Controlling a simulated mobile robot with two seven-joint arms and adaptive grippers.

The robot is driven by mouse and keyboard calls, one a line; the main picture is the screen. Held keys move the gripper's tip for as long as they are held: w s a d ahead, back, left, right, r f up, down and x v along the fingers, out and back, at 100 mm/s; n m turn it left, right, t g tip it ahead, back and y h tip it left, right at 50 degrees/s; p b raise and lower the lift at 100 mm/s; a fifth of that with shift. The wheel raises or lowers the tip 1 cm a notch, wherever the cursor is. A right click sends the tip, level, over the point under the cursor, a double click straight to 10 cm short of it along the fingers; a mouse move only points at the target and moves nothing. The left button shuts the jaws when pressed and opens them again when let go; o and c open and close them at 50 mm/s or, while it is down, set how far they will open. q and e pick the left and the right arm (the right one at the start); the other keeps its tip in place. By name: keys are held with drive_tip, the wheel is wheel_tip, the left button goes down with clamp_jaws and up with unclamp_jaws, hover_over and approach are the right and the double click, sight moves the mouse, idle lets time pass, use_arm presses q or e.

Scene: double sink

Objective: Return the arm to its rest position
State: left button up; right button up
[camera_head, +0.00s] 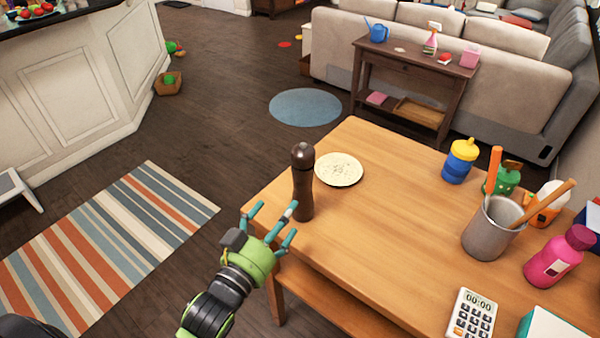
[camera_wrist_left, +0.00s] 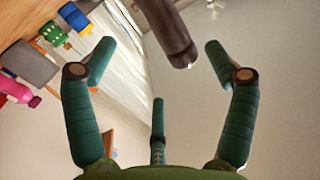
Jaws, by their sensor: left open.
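My left gripper (camera_head: 272,220) has green three-finger jaws and is open and empty at the table's near left corner. A dark brown pepper mill (camera_head: 303,190) stands upright on the wooden table (camera_head: 390,215), just beyond the fingertips. In the left wrist view the open left gripper (camera_wrist_left: 158,75) shows its fingers spread apart. A dark cylinder there, which looks like the pepper mill (camera_wrist_left: 166,30), comes in from the top, between and beyond the fingertips. Whether any finger touches the mill is unclear. My right gripper is in neither view.
A pale round plate (camera_head: 339,169) lies behind the mill. A metal cup with utensils (camera_head: 490,232), a pink bottle (camera_head: 555,258), a yellow-blue cup (camera_head: 460,161) and a calculator (camera_head: 472,314) stand on the right. Left of the table is open floor with a striped rug (camera_head: 110,240).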

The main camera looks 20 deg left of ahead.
use_arm(q)
drive_tip(key=s+a+f+g+y, duration=0.2)
drive_tip(key=s+f+g+y, duration=0.1)
drive_tip(key=s+f+g, duration=1.3)
drive_tip(key=s+f, duration=0.2)
drive_tip(key=f, duration=1)
drive_tip(key=s+f, duration=0.3)
drive_tip(key=f, duration=1)
drive_tip(key=s+a+f, duration=0.3)
drive_tip(key=s+f, duration=0.9)
drive_tip(key=s, duration=0.2)
drive_tip(key=shift+f+g, duration=0.25)
drive_tip(key=shift+g, duration=0.05)
